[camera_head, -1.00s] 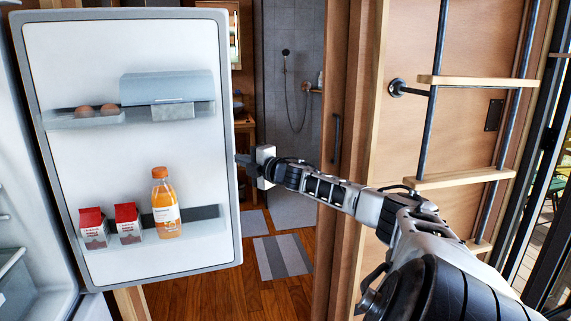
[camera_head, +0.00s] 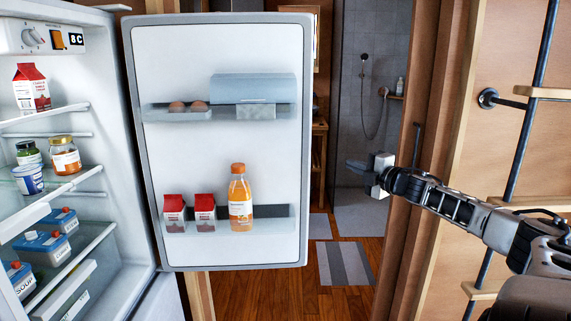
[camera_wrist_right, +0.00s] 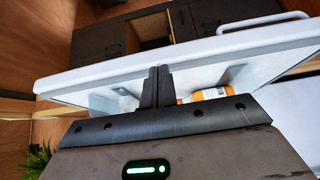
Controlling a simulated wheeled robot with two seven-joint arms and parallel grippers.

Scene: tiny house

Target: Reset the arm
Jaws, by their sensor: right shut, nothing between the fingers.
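My right arm (camera_head: 470,218) reaches in from the right in the head view. Its gripper (camera_head: 352,164) points left and stands apart from the open fridge door's right edge. In the right wrist view the two fingers (camera_wrist_right: 157,85) are pressed together with nothing between them. The fridge door (camera_head: 220,258) appears beyond them in that view. My left gripper is in neither view.
The fridge (camera_head: 140,230) stands open at left, with jars, cartons and soup tubs on its shelves. The door holds an orange bottle (camera_head: 240,200), two red-topped cartons and eggs. A ladder (camera_head: 525,160) stands at right. Wooden floor (camera_head: 260,295) shows below the door.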

